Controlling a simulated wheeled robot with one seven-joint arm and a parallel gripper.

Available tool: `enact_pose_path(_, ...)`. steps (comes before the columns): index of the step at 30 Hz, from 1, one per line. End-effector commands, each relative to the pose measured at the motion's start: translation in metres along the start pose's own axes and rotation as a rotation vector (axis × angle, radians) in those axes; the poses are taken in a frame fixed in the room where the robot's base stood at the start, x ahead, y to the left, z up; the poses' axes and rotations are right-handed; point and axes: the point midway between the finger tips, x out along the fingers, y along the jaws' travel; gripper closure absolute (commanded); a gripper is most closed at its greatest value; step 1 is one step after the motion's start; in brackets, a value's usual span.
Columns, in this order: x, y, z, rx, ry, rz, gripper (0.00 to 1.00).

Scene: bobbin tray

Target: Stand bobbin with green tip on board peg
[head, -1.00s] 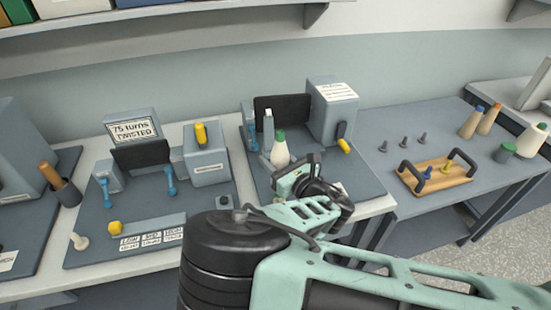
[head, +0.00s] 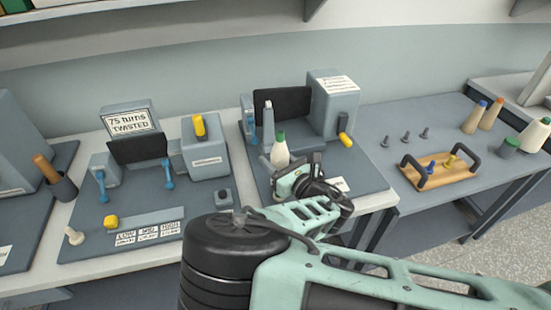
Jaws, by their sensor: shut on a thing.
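A white bobbin with a green tip (head: 280,150) stands upright in my gripper (head: 284,181), in front of the middle machine. My gripper is shut on its lower part, which the gripper hides. I cannot tell how far its base is above the machine's plate. Several small grey pegs (head: 406,137) stand bare on the right table. A second white bobbin with a green tip (head: 536,137) is at the far right.
The middle machine (head: 335,105) has a yellow-ended lever and a grey post (head: 267,120) close to the held bobbin. A left machine (head: 205,148) bears a sign.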

Motion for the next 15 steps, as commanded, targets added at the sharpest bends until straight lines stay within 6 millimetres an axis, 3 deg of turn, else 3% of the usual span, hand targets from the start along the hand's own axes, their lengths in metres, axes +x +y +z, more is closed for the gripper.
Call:
enact_pose_path(1,0.0002,0.0001,-0.0014,0.000,-0.001,0.000,0.54)
enact_pose_path(3,0.0001,0.0001,-0.0003,0.000,-0.001,0.000,0.35)
enact_pose_path(4,0.0001,0.0001,-0.0004,0.000,-0.001,0.000,0.32)
enact_pose_path(15,-0.0059,0.0001,-0.0024,0.000,0.001,0.000,0.32)
